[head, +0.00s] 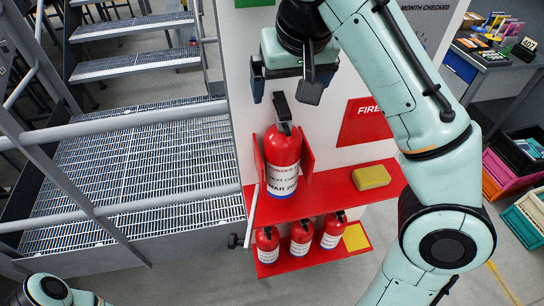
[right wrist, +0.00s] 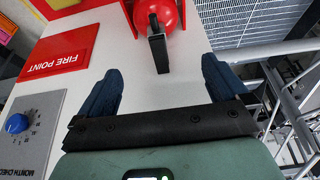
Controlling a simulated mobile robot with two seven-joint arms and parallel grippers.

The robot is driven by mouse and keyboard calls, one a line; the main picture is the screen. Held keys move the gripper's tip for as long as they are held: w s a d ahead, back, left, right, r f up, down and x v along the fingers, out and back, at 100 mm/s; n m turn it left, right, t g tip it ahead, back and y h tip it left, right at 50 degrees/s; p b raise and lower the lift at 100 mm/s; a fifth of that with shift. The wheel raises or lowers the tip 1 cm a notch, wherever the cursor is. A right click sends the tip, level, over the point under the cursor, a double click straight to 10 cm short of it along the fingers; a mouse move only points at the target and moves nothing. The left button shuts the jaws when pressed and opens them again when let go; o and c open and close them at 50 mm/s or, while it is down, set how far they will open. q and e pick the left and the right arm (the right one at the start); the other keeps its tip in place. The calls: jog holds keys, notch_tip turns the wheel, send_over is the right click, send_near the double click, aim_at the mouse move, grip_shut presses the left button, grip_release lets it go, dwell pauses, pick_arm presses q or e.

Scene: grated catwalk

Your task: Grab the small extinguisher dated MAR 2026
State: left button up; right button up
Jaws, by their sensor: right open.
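A larger red extinguisher (head: 283,150) stands upright between red side plates on the upper red shelf. Its white label reads POWDER, NEXT CHECK and MAR 20-something; the last digit is unclear. Three smaller red extinguishers stand on the lower shelf: left (head: 267,243), middle (head: 301,236) and right (head: 332,231). Their white labels are too small to read. My right gripper (head: 286,92) is open and empty just above the larger extinguisher's black handle. In the right wrist view, that extinguisher (right wrist: 170,17) shows ahead of the open fingers (right wrist: 160,88). My left gripper is out of view.
A yellow block (head: 371,177) lies on the upper shelf (head: 335,192), which overhangs the small extinguishers. A bare yellow patch (head: 356,237) marks the lower shelf's right end. A grey railing (head: 130,207) and grated platform lie left. The right wrist view shows a blue knob (right wrist: 17,122).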

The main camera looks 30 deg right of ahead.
aim_at(286, 113)
jog(key=shift+s+d+f, duration=0.1)
jog(key=shift+f, duration=0.5)
jog(key=shift+s+d+f, duration=0.1)
jog(key=shift+f, duration=0.45)
jog(key=x, duration=0.5)
jog(key=shift+w, duration=0.3)
jog(key=shift+f, duration=0.5)
jog(key=x, duration=0.4)
jog(key=shift+w+f, duration=0.1)
jog(key=shift+f, duration=0.15)
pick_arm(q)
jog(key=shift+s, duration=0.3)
pick_arm(e)
jog(key=shift+a, duration=0.1)
jog(key=c, duration=1.5)
jog(key=shift+r, duration=0.25)
grip_shut()
